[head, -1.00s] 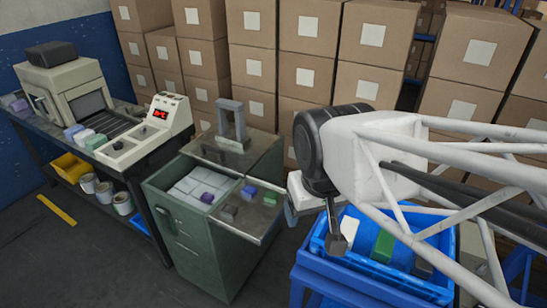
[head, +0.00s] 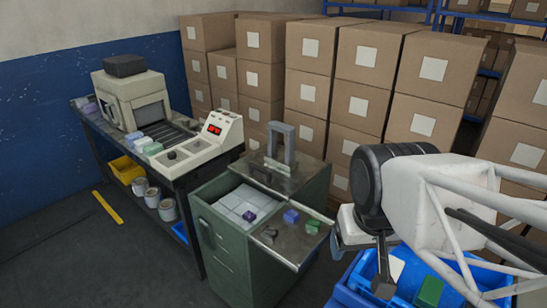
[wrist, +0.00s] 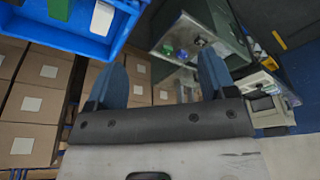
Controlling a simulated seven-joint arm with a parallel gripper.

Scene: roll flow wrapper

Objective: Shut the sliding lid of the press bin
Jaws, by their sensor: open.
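The press bin (head: 226,238) is a green cabinet. Its top is open at the front left, showing pale packs and a purple block (head: 249,215) inside. A dark, shiny plate (head: 253,176) covers the back part of the top, with a grey upright arch (head: 281,143) standing on it. I cannot tell for certain which plate is the sliding lid. My gripper (wrist: 162,78) is open and empty in the wrist view, its two blue fingers apart. In the head view it is right of the bin, mostly hidden behind my wrist; contact cannot be told.
A shiny ledge (head: 283,246) on the bin's right carries blue, green and dark blocks. A blue crate (wrist: 88,40) with blocks stands right of the bin. A bench with a machine (head: 135,95) and control box (head: 203,140) stands left. Stacked cartons (head: 308,82) close off the back.

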